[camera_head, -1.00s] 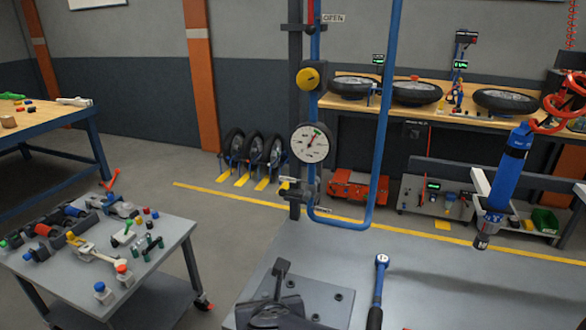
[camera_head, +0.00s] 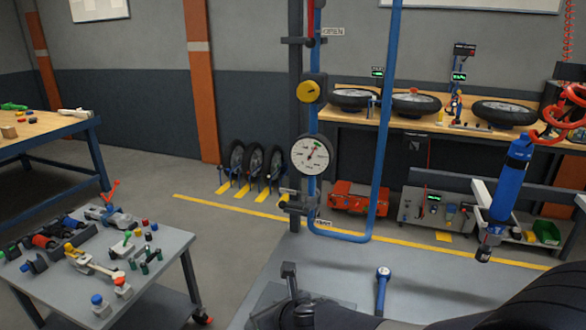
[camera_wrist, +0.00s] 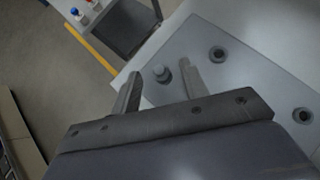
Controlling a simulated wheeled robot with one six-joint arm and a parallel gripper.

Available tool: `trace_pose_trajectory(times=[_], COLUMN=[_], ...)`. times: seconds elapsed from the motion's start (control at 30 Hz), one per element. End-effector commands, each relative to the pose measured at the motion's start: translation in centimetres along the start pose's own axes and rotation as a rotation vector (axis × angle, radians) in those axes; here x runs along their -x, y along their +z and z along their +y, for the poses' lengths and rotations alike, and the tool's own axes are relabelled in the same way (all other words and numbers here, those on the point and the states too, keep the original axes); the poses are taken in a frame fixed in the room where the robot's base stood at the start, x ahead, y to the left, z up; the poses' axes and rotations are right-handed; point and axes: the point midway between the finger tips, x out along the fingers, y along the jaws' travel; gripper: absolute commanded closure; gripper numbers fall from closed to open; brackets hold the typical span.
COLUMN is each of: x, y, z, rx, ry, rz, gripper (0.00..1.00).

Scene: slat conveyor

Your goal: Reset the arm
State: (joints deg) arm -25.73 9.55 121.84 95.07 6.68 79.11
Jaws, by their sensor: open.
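My gripper (camera_wrist: 160,84) shows in the wrist view with its two fingers apart and nothing held between them. It is above a grey plate (camera_wrist: 238,78) with several dark round bolts or holes. In the head view my dark arm comes in at the lower right and reaches left along the bottom edge, over the grey bench top (camera_head: 330,262). The gripper's fingers cannot be made out there. A dark upright lever (camera_head: 289,283) stands near the arm's end.
A blue-handled tool (camera_head: 382,285) stands or lies on the bench. A blue pipe frame with a gauge (camera_head: 312,155) rises behind it. A blue tool (camera_head: 509,185) hangs at the right. A cart (camera_head: 165,285) with small parts stands left, floor between.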

Motion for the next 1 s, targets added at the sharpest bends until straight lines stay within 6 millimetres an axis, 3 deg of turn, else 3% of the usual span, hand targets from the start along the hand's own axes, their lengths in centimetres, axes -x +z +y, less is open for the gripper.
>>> trace_pose_trajectory(times=[1.0], x=[-0.2], y=[0.5], z=[-1.3], rx=[0.449], ry=[0.528], rz=[0.000], gripper=[0.57])
